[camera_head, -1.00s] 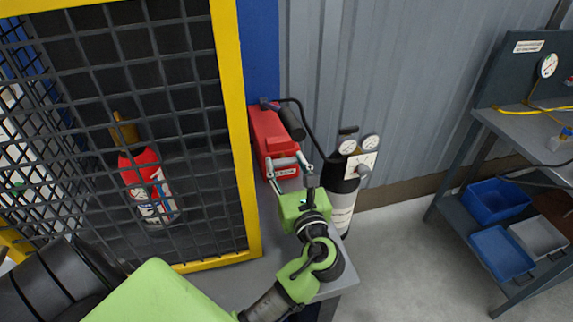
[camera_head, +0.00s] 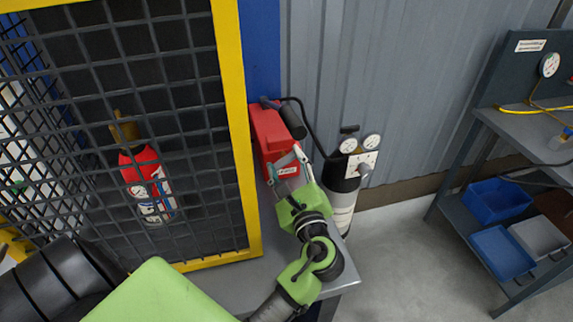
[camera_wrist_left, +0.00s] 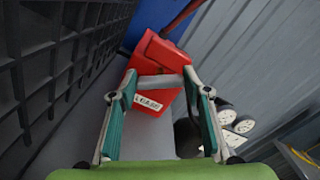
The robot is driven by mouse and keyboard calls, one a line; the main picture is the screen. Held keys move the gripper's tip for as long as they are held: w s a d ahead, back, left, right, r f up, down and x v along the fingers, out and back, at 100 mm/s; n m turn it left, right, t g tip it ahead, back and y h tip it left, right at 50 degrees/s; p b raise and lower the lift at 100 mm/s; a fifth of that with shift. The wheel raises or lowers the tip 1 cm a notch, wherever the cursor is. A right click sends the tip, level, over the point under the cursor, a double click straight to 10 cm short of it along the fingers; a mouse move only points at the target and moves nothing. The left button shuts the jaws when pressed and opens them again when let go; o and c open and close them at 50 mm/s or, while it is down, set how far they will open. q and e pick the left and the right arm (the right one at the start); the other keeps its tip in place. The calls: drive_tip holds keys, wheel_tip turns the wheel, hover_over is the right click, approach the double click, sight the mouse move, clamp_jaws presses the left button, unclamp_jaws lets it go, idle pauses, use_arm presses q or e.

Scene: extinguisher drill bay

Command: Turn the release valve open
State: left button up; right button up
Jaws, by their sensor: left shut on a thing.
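The red valve box (camera_head: 270,133) stands on the grey bench beside the yellow-framed cage. It also shows in the left wrist view (camera_wrist_left: 150,58), with a white label on its front. A grey bar, the release valve (camera_wrist_left: 160,82), lies across the box's front. My left gripper (camera_head: 289,162) comes to the box from below. Its two fingers stand wide apart, one at each end of the bar, and are shut on it. The gripper is tilted relative to the box. The fingers partly hide the bar in the head view. My right gripper is not in view.
A dark gas cylinder (camera_head: 342,190) with two dials stands close right of my left gripper. A black hose (camera_head: 307,122) arches from the box towards it. The mesh cage (camera_head: 248,190) with a red extinguisher (camera_head: 146,180) is close on the left.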

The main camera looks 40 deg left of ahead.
use_arm(q)
drive_tip(key=shift+f+n, duration=0.1)
drive_tip(key=shift+n, duration=0.3)
drive_tip(key=o, duration=1.1)
drive_tip(key=shift+v, duration=3.75)
